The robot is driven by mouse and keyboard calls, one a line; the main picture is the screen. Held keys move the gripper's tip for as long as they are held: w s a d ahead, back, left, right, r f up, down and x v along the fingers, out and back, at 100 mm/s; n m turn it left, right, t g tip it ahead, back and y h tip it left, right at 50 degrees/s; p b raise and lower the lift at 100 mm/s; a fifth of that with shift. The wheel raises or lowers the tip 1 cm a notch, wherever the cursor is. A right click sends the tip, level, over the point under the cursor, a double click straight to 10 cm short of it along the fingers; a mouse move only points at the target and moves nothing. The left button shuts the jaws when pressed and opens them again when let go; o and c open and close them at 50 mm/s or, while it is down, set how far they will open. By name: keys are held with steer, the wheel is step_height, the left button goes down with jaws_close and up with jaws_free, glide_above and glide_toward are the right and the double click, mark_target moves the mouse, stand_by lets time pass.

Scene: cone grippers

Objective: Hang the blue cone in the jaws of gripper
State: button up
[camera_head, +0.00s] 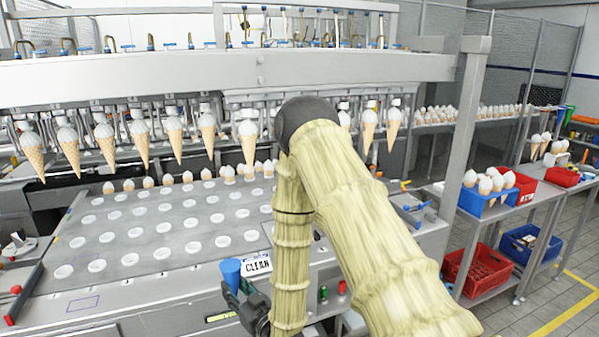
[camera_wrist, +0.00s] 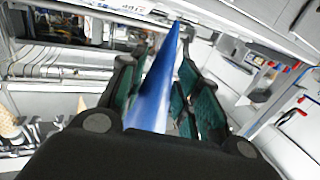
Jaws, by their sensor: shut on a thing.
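The blue cone (camera_head: 231,270) shows at the lower middle of the head view, wide end up. My gripper (camera_head: 240,296) is shut on it, low in front of the machine's perforated plate. In the wrist view the blue cone (camera_wrist: 158,88) lies between the green-padded fingers of my gripper (camera_wrist: 164,72). A row of machine jaws (camera_head: 190,112) hangs below the white beam, above and behind the cone. Several of these jaws hold wafer cones with white tops (camera_head: 174,132). My arm hides part of the row, so I cannot tell which jaws there are empty.
The plate (camera_head: 190,258) has rows of round white holes, with small cones along its back edge. A "CLEAN" sign (camera_head: 257,264) is beside the blue cone. At right, a bench holds a blue crate of cones (camera_head: 487,203) and red bins (camera_head: 562,177).

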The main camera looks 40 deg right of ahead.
steer(key=w+d+r+h+p, duration=0.1)
steer(key=w+d+r, duration=0.1)
steer(key=d+r, duration=1)
steer(key=w+d+r+m+h+p, duration=0.1)
steer(key=w+d+r+p, duration=0.1)
steer(key=d+r, duration=1)
step_height(320, 180, up, 6)
steer(key=shift+w+d+f+m, duration=0.15)
steer(key=shift+w+d+m, duration=0.15)
steer(key=shift+w+d, duration=0.15)
steer(key=shift+s+a, duration=0.1)
steer(key=w+d, duration=0.1)
steer(key=w, duration=0.5)
steer(key=shift+w+d, duration=0.15)
steer(key=shift+d, duration=0.15)
steer(key=shift+w, duration=0.4)
steer(key=shift+w+d, duration=0.15)
steer(key=shift+w, duration=0.2)
steer(key=shift+w, duration=0.3)
steer(key=shift+w+d+b, duration=0.15)
steer(key=shift+w+b, duration=0.15)
